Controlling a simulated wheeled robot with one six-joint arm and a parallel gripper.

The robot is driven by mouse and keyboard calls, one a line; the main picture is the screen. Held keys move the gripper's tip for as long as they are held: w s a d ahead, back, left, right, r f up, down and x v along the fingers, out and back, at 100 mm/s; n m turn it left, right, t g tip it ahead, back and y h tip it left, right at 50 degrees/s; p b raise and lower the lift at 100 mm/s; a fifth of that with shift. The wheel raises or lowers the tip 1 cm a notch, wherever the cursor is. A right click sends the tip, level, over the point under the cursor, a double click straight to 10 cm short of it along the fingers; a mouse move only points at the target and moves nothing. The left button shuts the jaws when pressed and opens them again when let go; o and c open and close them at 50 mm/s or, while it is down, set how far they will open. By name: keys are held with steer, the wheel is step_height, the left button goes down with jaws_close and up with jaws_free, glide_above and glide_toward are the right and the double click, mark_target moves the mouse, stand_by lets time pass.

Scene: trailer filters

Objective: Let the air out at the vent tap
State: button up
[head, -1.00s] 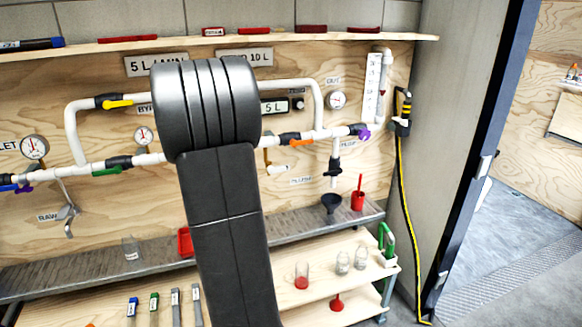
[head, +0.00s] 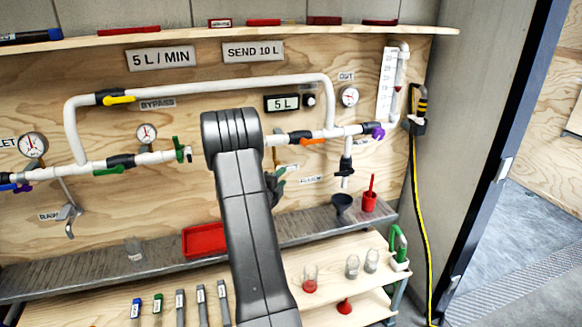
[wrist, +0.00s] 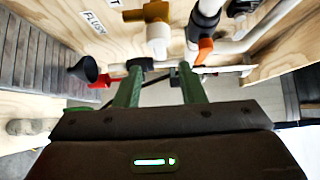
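A brass fitting with a white end (wrist: 156,22), which looks like the vent tap, is at the top of the wrist view. The sign beside it is cut off to a "T". In the head view my arm hides most of this spot, and only a little brass shows at its right edge. My gripper (wrist: 160,78) has two green fingers, spread apart with nothing held between them. The brass fitting lies beyond the fingertips and is not between them. In the head view the gripper is mostly hidden behind my arm.
A black funnel (wrist: 84,69) and a FLUSH sign (wrist: 92,20) are left of the fingers. An orange-handled valve (wrist: 204,48) is near the right finger. A red tray (head: 203,240) and a funnel (head: 342,204) stand on the grey shelf. White pipework crosses the panel.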

mark_target(290, 170)
steer(key=p+x, duration=0.1)
steer(key=x, duration=0.6)
steer(key=shift+w+p, duration=0.15)
steer(key=shift+p, duration=0.25)
jaws_close()
